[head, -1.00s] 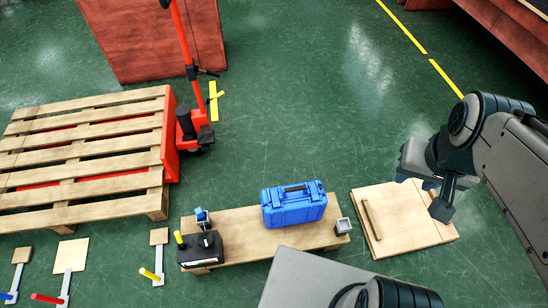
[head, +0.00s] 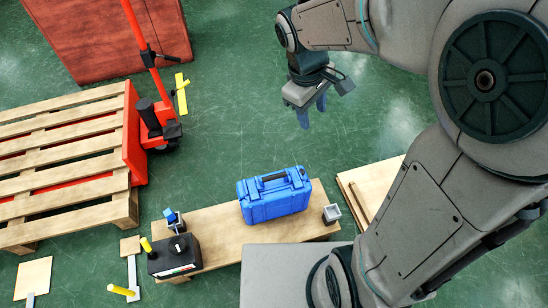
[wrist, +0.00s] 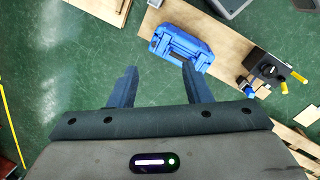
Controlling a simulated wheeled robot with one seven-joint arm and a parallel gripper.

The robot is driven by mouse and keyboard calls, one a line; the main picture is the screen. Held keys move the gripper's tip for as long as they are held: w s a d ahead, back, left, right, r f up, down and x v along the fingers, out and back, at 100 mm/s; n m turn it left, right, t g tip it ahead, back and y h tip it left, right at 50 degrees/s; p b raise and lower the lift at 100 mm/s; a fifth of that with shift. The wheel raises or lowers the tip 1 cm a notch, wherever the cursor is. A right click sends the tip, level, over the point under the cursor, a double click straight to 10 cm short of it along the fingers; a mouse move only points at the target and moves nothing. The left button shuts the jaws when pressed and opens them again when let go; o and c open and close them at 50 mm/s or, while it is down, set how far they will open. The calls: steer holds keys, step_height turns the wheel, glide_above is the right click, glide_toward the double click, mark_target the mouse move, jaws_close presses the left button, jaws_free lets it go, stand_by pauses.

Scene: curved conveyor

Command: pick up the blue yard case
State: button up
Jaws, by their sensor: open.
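The blue yard case (head: 274,199) stands on a low wooden bench (head: 218,238), its dark handle on top. In the wrist view the blue case (wrist: 180,48) lies beyond my fingertips, toward the top of the picture. My gripper (head: 311,112) is in the air above the green floor, behind the bench in the head view and apart from the case. Its two blue fingers are spread with nothing between them; they also show in the wrist view (wrist: 157,80).
On the bench, a black box with a yellow-topped lever (head: 174,256) stands left of the case and a small grey square cup (head: 331,214) right of it. A wooden pallet (head: 60,165) with an orange pallet jack (head: 134,135) is at left. Green floor behind the bench is clear.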

steer(key=w+a+f+n+h+b, duration=0.1)
steer(key=w+a+f+n+b, duration=0.25)
steer(key=f, duration=0.45)
steer(key=w+a+f+n+b, duration=0.2)
steer(key=a+f+n+b, duration=0.1)
steer(key=f+b, duration=0.3)
steer(key=n+g+h+b, duration=0.1)
steer(key=n+h+b, duration=0.1)
steer(key=n+b, duration=0.45)
glide_toward(274, 177)
steer(key=shift+m, duration=0.3)
steer(key=shift+w+b+x, duration=0.15)
steer(key=shift+b+x, duration=1.5)
steer(key=shift+x, duration=1.15)
steer(key=shift+w+b+x, duration=0.15)
steer(key=shift+b+x, duration=1.5)
steer(key=shift+x, duration=1.1)
steer(key=shift+a, duration=0.15)
jaws_close()
